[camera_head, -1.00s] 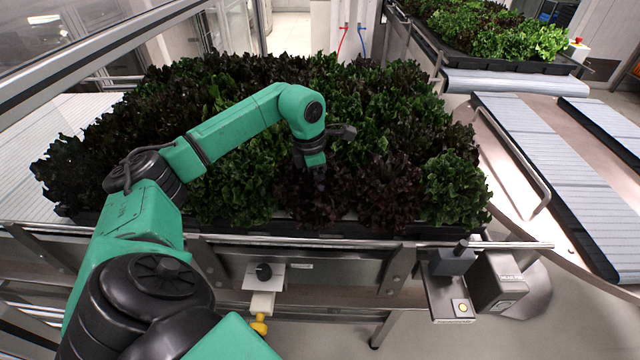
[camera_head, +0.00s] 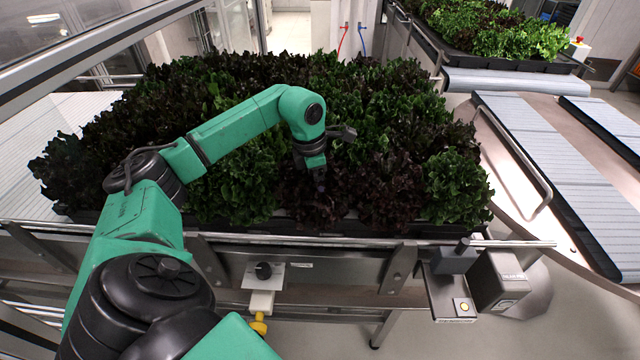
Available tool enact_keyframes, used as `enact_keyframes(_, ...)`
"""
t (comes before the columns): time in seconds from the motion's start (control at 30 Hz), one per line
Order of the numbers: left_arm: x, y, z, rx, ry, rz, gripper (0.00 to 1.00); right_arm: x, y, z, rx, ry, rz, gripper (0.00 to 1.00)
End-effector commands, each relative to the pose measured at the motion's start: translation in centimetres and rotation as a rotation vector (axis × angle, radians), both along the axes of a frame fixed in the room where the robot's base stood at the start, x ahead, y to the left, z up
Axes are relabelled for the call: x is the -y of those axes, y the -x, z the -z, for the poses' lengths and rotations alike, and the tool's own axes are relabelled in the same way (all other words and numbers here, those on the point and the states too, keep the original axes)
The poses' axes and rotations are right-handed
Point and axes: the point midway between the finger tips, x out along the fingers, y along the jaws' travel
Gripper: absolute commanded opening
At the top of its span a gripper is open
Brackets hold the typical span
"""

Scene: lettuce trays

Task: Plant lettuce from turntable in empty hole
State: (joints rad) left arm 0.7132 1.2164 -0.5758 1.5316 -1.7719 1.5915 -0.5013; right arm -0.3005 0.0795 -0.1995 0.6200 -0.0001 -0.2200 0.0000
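A large tray (camera_head: 262,226) full of green and dark red lettuce (camera_head: 455,188) stands on the metal conveyor frame in front of me. My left arm reaches over it from the left. My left gripper (camera_head: 320,184) points down into a dark red lettuce (camera_head: 315,208) near the tray's front edge. The leaves hide its fingertips, so I cannot tell whether it is open or shut on the plant. No empty hole shows among the leaves. My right gripper is not in view.
A second lettuce tray (camera_head: 545,66) stands on a conveyor at the back right. Belt sections (camera_head: 560,165) lie to the right beside a curved metal rail (camera_head: 525,165). A control box (camera_head: 497,282) and the metal front rail (camera_head: 480,244) edge the near side.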

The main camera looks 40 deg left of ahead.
Motion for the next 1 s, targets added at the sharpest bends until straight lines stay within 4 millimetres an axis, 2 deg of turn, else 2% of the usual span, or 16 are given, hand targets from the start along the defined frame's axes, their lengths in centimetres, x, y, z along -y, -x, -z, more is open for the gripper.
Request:
enact_keyframes(0.7, -0.01, -0.01, 0.22, 0.001, 0.000, 0.000, 0.15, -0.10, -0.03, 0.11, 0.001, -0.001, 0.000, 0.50)
enact_keyframes(0.73, -0.01, -0.01, 0.21, 0.001, 0.000, 0.000, 0.90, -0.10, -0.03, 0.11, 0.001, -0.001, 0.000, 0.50)
enact_keyframes(0.77, -0.01, -0.01, 0.22, 0.001, 0.000, 0.000, 1.00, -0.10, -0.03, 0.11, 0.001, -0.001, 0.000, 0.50)
enact_keyframes(1.0, -0.01, 0.00, 0.26, 0.000, 0.000, 0.000, 1.00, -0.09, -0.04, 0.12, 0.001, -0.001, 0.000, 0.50)
